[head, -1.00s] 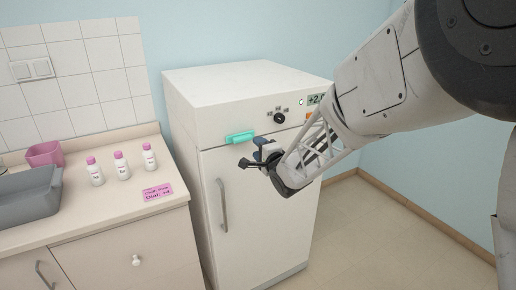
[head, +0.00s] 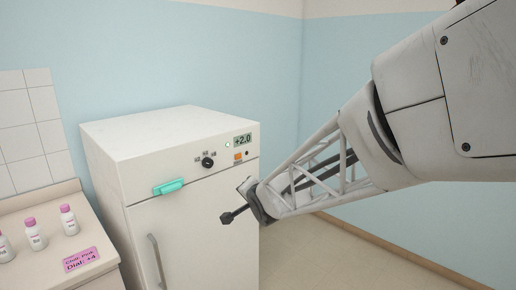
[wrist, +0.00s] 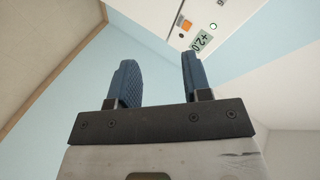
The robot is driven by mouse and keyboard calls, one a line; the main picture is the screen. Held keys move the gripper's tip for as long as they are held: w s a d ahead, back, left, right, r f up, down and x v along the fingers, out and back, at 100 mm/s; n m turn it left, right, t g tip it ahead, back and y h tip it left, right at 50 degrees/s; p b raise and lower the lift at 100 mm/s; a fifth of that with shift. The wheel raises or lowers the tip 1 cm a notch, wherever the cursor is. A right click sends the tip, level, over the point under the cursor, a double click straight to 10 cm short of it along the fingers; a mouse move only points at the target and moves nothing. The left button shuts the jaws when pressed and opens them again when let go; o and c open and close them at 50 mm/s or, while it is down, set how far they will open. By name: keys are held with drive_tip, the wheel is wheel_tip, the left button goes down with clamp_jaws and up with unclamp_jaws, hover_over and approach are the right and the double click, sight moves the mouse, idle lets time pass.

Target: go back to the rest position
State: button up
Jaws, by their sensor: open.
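My gripper (wrist: 157,62) shows in the wrist view with its two blue fingers apart and nothing between them. In the head view my arm reaches in from the right, and its end is in front of the right side of the white fridge (head: 190,225); the fingers are hidden there. The fridge door is shut. Its display (head: 242,139) reads +2.0, and it also shows in the wrist view (wrist: 202,41).
A black dial (head: 208,162), an orange switch (head: 238,156) and a teal block (head: 168,187) are on the fridge front. Left is a counter (head: 45,200) with pink-capped bottles (head: 69,220) and a pink label (head: 82,260) reading "Dial: +4". Floor right of the fridge is clear.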

drive_tip(key=s+d+n+g+h, duration=0.3)
drive_tip(key=s+d+g+h, duration=0.1)
drive_tip(key=s+d, duration=1.15)
drive_tip(key=s+d+n+g, duration=0.2)
drive_tip(key=s, duration=0.8)
drive_tip(key=s+d+n+g, duration=0.1)
drive_tip(key=s+d+g, duration=0.2)
drive_tip(key=s, duration=0.7)
drive_tip(key=shift+d+f+n+h, duration=0.35)
drive_tip(key=shift+n+h, duration=0.05)
drive_tip(key=shift+w, duration=0.1)
drive_tip(key=shift+c, duration=0.3)
